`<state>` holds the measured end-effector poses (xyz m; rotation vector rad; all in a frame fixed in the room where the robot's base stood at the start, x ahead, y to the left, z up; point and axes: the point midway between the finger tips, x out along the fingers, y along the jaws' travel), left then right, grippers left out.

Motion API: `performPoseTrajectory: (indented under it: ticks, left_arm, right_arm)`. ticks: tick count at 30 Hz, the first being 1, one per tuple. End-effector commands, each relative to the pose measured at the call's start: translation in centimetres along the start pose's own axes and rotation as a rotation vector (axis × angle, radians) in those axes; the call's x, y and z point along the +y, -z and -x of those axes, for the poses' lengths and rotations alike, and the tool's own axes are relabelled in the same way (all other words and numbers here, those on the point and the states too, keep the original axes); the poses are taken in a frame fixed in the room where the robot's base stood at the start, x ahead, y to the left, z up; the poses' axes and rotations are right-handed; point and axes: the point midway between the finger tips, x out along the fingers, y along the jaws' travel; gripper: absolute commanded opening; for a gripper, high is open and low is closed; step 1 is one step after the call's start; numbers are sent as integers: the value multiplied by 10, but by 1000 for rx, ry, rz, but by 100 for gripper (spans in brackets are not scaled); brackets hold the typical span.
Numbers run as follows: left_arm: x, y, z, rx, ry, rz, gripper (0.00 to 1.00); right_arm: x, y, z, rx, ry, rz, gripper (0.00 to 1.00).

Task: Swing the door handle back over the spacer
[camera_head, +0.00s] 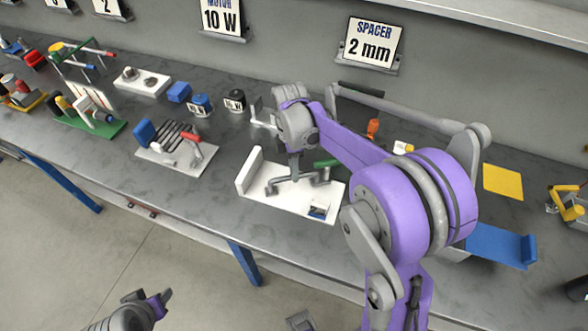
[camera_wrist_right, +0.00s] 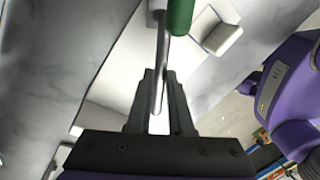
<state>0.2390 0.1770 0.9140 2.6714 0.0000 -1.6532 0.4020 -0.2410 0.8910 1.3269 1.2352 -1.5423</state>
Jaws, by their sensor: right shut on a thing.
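A white fixture (camera_head: 262,180) with an upright end wall sits on the bench in the head view. A grip with a green end (camera_head: 326,163) shows behind my right gripper (camera_head: 298,178). In the right wrist view, my right gripper (camera_wrist_right: 160,78) is shut on a thin grey metal rod (camera_wrist_right: 161,50), beside the green grip (camera_wrist_right: 181,14). I take the rod and green grip as the door handle. A small white block (camera_wrist_right: 217,32) lies to its right; I cannot tell whether it is the spacer. My left gripper (camera_head: 150,302) is low at the left, away from the bench, its jaws unclear.
A sign reading "SPACER 2 mm" (camera_head: 372,42) stands at the back. To the left are a grey-white fixture (camera_head: 180,165) and small black and blue weights (camera_head: 235,101). A yellow plate (camera_head: 502,181) and blue tray (camera_head: 497,246) lie right. My right arm hides part of the bench.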

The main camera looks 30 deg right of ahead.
Motion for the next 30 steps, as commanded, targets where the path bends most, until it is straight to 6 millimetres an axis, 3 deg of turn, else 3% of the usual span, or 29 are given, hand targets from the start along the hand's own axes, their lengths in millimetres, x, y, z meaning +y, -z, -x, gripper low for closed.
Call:
performPoseTrajectory:
  ticks: [30]
  left_arm:
    - [0, -1, -2, -1, 0, 0, 50]
  right_arm:
    - [-3, 0, -1, 8, 0, -43, 0]
